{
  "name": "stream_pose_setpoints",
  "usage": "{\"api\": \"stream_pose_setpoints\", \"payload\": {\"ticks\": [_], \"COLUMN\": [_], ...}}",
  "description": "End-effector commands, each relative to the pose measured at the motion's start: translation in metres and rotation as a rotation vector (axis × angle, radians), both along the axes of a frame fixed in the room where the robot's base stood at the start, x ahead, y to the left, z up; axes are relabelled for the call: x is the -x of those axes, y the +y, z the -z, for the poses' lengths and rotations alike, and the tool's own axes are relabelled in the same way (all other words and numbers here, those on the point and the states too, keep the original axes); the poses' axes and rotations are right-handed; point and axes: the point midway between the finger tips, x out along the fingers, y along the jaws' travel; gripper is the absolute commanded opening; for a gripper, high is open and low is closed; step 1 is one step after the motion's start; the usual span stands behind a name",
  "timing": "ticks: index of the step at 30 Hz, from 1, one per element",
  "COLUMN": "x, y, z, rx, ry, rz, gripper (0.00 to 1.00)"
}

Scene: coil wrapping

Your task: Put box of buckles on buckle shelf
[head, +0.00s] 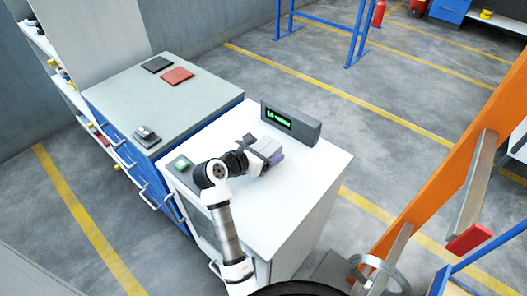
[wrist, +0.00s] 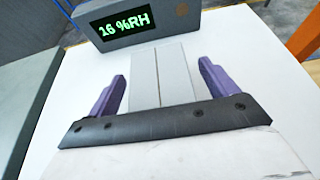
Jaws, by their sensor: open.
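My gripper (head: 272,157) is low over the white cabinet top in the head view. In the wrist view its two purple fingers (wrist: 162,80) are spread, one on each side of a light grey box (wrist: 160,65) with a seam down its middle. Gaps show between the box and both fingers. No buckles show, so I cannot confirm that this is the box of buckles. In the head view my gripper largely hides the box. A white shelf unit (head: 44,42) with small coloured items stands at the far left; I cannot tell whether it is the buckle shelf.
A display unit (head: 291,122) stands just beyond my gripper on the white cabinet (head: 315,165); it reads 16 %RH in the wrist view (wrist: 135,22). A grey-topped blue cabinet (head: 125,95) adjoins on the left. An orange beam (head: 455,160) rises at right. Open floor lies behind.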

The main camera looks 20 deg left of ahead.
Motion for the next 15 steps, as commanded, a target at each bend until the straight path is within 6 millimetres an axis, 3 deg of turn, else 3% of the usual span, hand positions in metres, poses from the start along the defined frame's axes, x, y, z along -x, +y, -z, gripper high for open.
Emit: {"api": "stream_pose_setpoints", "payload": {"ticks": [7,15], "x": [-0.0020,-0.0017], "y": [-0.0005,-0.0003], "z": [0.0012,0.0009], "rx": [-0.001,-0.001], "ry": [0.000,-0.001], "rz": [-0.001,-0.001], "gripper": [0.85,0.51]}}
